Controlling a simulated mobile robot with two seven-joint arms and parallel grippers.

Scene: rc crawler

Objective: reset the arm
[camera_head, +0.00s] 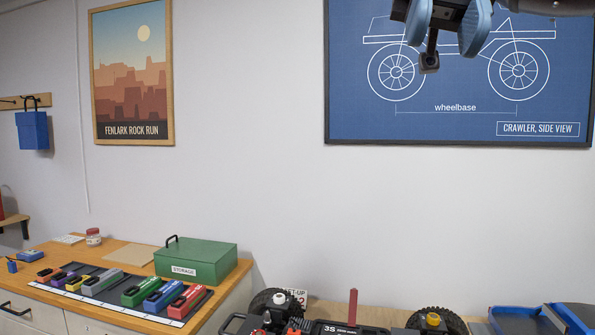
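My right gripper (446,38) is high at the top right, in front of the blue wall poster, with its arm coming in from the right. Its blue-grey parts and a dark stem with a square end show, cut by the top edge. My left gripper is out of view. The crawler (352,328) shows at the bottom edge, mostly cut off, with black tyres and a pack marked 3S.
A wooden counter at left bears a green STORAGE box (196,262) and a dark mat with several coloured packs, including a red one (187,300). A blue tray (572,318) is at bottom right. The space before the wall is clear.

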